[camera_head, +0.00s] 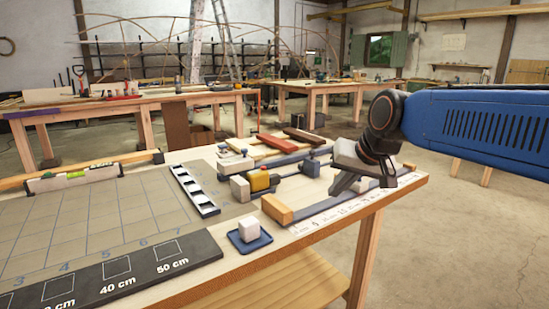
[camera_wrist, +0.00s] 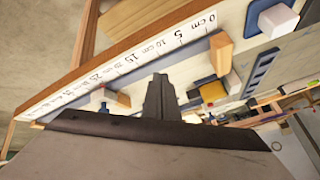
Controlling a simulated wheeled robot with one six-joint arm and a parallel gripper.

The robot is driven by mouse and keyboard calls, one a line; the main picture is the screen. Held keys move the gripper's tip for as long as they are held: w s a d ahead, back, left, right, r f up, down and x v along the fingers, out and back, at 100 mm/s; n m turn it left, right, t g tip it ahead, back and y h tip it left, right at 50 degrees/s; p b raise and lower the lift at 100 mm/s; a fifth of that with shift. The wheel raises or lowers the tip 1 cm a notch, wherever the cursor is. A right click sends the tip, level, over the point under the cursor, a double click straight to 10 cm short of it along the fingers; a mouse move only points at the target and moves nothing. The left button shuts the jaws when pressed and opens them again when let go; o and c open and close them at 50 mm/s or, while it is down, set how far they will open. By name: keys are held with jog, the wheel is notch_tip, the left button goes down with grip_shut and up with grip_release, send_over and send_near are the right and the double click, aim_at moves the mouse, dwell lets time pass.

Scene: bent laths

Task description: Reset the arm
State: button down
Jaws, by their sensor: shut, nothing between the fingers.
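My gripper (camera_head: 338,190) is at the right end of the workbench (camera_head: 285,270), low over the strip marked in centimetres (camera_head: 335,212). In the head view my blue arm reaches in from the right. In the wrist view the fingers (camera_wrist: 159,82) are together with nothing between them, pointing toward the bench. I cannot tell whether the fingertips touch the bench.
A wooden block (camera_head: 277,208) on a dark bar lies left of my gripper. A white cube (camera_head: 249,228) sits on a blue tray (camera_head: 236,241). A yellow-and-black tool (camera_head: 260,181) and coloured laths (camera_head: 278,143) lie behind. Open floor (camera_head: 470,230) is at the right.

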jog(key=s+d+f+h, duration=0.1)
jog(key=s+d+f, duration=0.3)
jog(key=s, duration=0.3)
jog(key=s+d+f+g+h, duration=0.1)
jog(key=s+d+f, duration=0.4)
jog(key=s+f, duration=0.2)
jog(key=s+d+f+h, duration=0.1)
jog(key=s+d+f, duration=0.3)
jog(key=s, duration=0.5)
notch_tip(320, 180, down, 2)
jog(key=shift+d+f+n+g, duration=0.2)
jog(key=shift+d+n+g, duration=0.1)
jog(key=shift+g, duration=0.1)
